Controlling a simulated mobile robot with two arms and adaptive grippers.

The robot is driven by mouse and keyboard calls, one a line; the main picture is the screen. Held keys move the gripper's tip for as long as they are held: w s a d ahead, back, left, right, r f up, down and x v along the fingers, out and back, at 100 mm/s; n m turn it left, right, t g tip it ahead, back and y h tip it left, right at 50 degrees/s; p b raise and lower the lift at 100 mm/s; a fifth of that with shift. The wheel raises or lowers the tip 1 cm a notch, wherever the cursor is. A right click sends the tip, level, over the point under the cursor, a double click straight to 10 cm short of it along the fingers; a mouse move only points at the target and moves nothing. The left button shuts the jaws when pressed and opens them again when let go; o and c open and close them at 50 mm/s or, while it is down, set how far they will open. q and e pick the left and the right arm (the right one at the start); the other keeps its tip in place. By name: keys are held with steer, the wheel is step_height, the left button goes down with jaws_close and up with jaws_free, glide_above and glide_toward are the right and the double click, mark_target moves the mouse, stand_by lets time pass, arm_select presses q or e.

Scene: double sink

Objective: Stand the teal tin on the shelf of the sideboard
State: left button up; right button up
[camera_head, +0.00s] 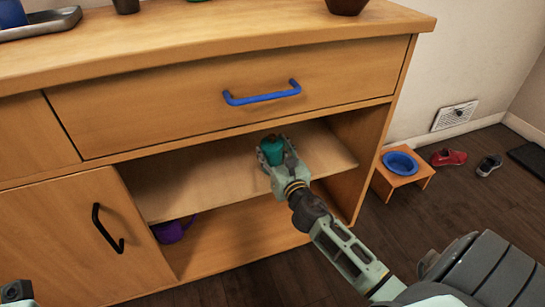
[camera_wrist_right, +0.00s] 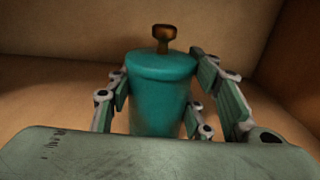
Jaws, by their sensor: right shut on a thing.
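The teal tin (camera_head: 272,151) is upright between the fingers of my right gripper (camera_head: 272,153), at the shelf (camera_head: 312,150) of the sideboard (camera_head: 180,85). In the right wrist view the teal tin (camera_wrist_right: 160,90) has a lid with a brown knob. The fingers of my right gripper (camera_wrist_right: 160,100) are on both sides of it, shut on it. The tin's base is hidden, so I cannot tell if it touches the shelf. A small part of my left arm shows at the lower left corner of the head view; its fingers are not in view.
Above the shelf is a drawer with a blue handle (camera_head: 262,93). A cupboard door with a black handle (camera_head: 107,229) is at left. A purple thing (camera_head: 173,230) lies below the shelf. A tray (camera_head: 40,25) is on top. A small stand with a blue bowl (camera_head: 400,163) is at right.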

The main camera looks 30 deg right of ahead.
stand_by(0.3)
steer(key=shift+f, duration=0.15)
steer(key=o, duration=1.3)
